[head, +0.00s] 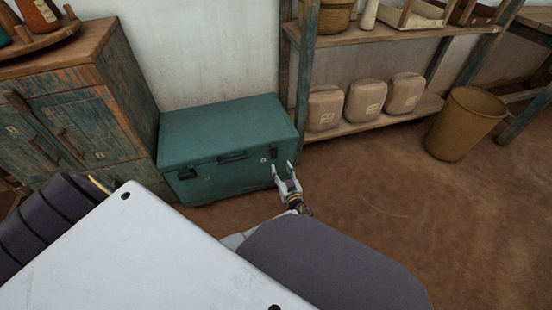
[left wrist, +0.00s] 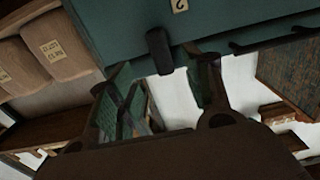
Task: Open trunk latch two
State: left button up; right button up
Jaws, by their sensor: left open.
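A closed teal trunk (head: 222,140) stands on the floor against the wall. Its front has a dark latch at the right end, latch two (head: 273,150), with a small pale label (head: 263,160) beside it. Another dark latch (head: 187,174) is at the left end. My left gripper (head: 283,166) is open at the trunk's right front, by latch two. In the left wrist view, latch two (left wrist: 159,50) shows between the spread fingers (left wrist: 162,70), next to a label reading 2 (left wrist: 179,5). I cannot tell whether a finger touches it. My right gripper is not in view.
A worn cabinet (head: 70,125) stands left of the trunk. To the right is a shelf (head: 375,125) with several tan containers (head: 364,100), its post close to the trunk. A brown bin (head: 465,122) stands farther right. The floor (head: 400,205) in front is clear.

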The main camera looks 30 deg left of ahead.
aim_at(275, 155)
pick_arm(q)
jog(key=b+x, duration=0.1)
jog(key=x, duration=0.7)
jog(key=shift+w+a, duration=0.15)
jog(key=shift+w, duration=0.05)
jog(key=shift+c, duration=1)
jog(key=c, duration=0.8)
